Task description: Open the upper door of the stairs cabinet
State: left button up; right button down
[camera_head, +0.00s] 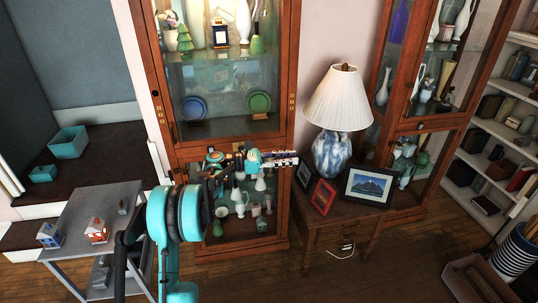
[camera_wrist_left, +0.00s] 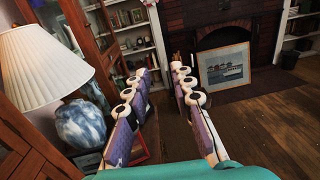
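The stairs cabinet (camera_head: 292,60) is a tall wooden, glass-fronted case beside the dark stair landing in the head view. Its upper door (camera_head: 228,78) looks closed, with shelves of ornaments and blue and green plates behind the glass. A small dark knob (camera_head: 155,93) sits on its left side. My left gripper (camera_head: 296,159) reaches across the front of the cabinet, below the upper door, with its fingers pointing right. The left wrist view shows its two purple-padded fingers (camera_wrist_left: 161,72) spread apart with nothing between them. My right gripper is in neither view.
A wooden side table (camera_head: 330,228) with a white-shaded lamp (camera_head: 341,100) and picture frames (camera_head: 367,187) stands right of the cabinet. A second glass cabinet (camera_head: 432,125) is beyond it. A grey cart (camera_head: 92,215) with little houses stands at left. Floor is open at lower centre.

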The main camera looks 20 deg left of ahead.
aim_at(173, 136)
pick_arm(q)
jog(key=w+a+f+n+t+y, duration=0.1)
jog(key=w+a+n+t+y, duration=0.3)
jog(key=a, duration=0.5)
jog(key=w+a+f+n+t+y, duration=0.1)
jog(key=w+a+n+t+y, duration=0.1)
jog(key=a+n+y, duration=0.35)
jog(key=w+a+f+n+t+y, duration=0.1)
jog(key=w+a+n+t+y, duration=0.15)
jog(key=a+y, duration=0.6)
jog(key=s+a+f+n+g+y+b, duration=0.15)
jog(key=s+a+n+y, duration=0.35)
jog(key=a, duration=0.8)
jog(key=s+a+f+n+g+y+p, duration=0.1)
jog(key=s+a+n+g+y, duration=0.4)
jog(key=a, duration=0.7)
jog(key=w+a+t+b, duration=0.1)
jog(key=w+a, duration=0.1)
jog(key=w+a+t+b, duration=0.1)
jog(key=w+a, duration=0.1)
jog(key=a, duration=0.1)
jog(key=shift+w+a+r+m+y, duration=0.15)
jog(key=shift+w+a+m+y, duration=0.15)
jog(key=shift+w+m, duration=0.1)
jog(key=shift+d, duration=0.1)
grip_shut()
